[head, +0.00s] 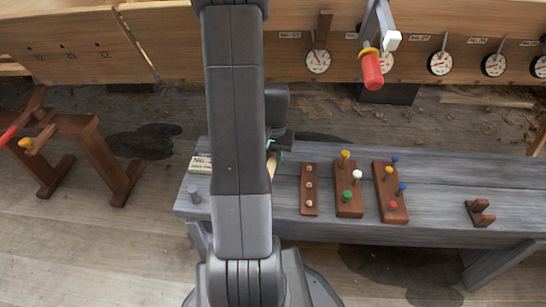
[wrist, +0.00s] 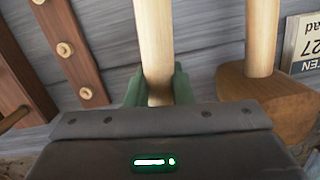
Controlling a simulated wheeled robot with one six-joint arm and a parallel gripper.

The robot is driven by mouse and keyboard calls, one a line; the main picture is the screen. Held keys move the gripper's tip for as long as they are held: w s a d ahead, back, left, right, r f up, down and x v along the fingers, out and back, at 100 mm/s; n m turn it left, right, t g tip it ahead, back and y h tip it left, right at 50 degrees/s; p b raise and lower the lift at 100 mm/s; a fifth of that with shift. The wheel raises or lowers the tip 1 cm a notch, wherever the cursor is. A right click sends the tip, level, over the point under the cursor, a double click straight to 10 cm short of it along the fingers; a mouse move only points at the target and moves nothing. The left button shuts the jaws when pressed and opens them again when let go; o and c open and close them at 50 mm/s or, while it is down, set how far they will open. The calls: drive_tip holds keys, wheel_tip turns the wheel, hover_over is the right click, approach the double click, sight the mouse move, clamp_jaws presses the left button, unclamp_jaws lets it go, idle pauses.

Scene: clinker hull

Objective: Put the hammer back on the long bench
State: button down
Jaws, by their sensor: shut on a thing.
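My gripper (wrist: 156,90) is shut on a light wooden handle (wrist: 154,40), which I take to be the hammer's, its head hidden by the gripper. The grey long bench (head: 440,180) runs across the right half of the head view, and its planks (wrist: 205,50) fill the back of the wrist view. My arm hides most of the gripper in the head view. I cannot tell whether the held tool touches the bench. Right of the gripper in the wrist view is a second handle (wrist: 262,35) with a brown wooden head (wrist: 265,105).
On the bench are a brown strip with pale buttons (head: 309,188), two boards with coloured pegs (head: 348,200) (head: 391,210), a small brown bracket (head: 480,212) and a number sign (head: 201,163). Bare bench lies between the boards and bracket. A brown trestle (head: 90,150) stands left.

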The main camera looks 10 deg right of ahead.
drive_tip(key=shift+f, duration=0.6)
drive_tip(key=shift+f+b, duration=0.45)
drive_tip(key=shift+b, duration=0.1)
drive_tip(key=c, duration=1.2)
unclamp_jaws()
wheel_tip(320, 180, up, 8)
drive_tip(key=p, duration=0.6)
drive_tip(key=shift+p, duration=0.35)
drive_tip(key=shift+f, duration=0.15)
